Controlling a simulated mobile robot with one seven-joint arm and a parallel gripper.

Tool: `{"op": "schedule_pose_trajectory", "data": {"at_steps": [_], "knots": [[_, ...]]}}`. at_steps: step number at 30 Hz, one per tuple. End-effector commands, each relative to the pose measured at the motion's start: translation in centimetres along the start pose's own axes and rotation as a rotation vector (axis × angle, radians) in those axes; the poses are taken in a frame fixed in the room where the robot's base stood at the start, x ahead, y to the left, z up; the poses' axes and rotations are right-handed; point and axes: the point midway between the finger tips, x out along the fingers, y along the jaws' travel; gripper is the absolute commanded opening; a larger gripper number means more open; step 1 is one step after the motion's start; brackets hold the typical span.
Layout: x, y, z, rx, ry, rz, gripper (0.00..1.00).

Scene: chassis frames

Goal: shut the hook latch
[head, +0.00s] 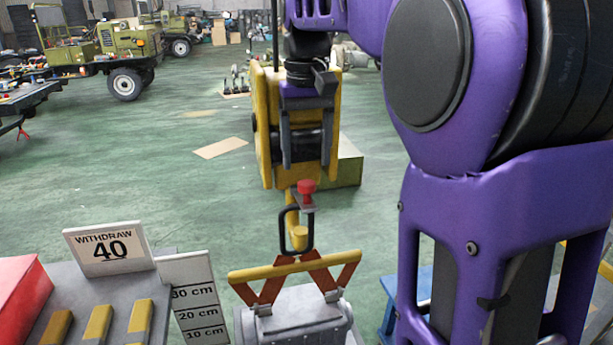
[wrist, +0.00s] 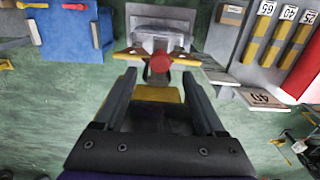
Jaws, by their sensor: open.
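The yellow hook (head: 292,205) hangs below a yellow hook block (head: 265,130); its lower tip shows inside a black loop (head: 284,232). A red knob (head: 306,187) sits on a small grey piece beside the hook, which looks like the latch; I cannot tell whether it is closed. My gripper (head: 307,164) points down in front of the block, just above the red knob. In the wrist view my gripper (wrist: 158,78) is open and empty, with the red knob (wrist: 161,63) beyond and between its fingertips, not visibly touched.
Below the loop, a yellow bar (head: 275,270) with red crossed legs stands on a grey box (head: 300,315). A sign reading 40 (head: 108,248) and a centimetre scale (head: 193,298) stand at the left. The green floor behind is mostly open.

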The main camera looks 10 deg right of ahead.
Motion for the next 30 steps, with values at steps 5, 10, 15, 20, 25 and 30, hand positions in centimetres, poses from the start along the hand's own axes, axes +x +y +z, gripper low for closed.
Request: {"op": "schedule_pose_trajectory", "data": {"at_steps": [5,10,15,20,25,30], "knots": [[3.2,0.0,0.0,0.0,-0.002,0.0,0.72],[4.5,0.0,0.0,0.0,0.0,0.0,0.72],[4.8,0.0,0.0,0.0,0.001,0.0,0.72],[4.8,0.0,0.0,0.0,0.001,0.0,0.72],[4.8,0.0,0.0,0.0,0.0,0.0,0.41],[4.8,0.0,0.0,0.0,0.0,0.0,0.11]]}}
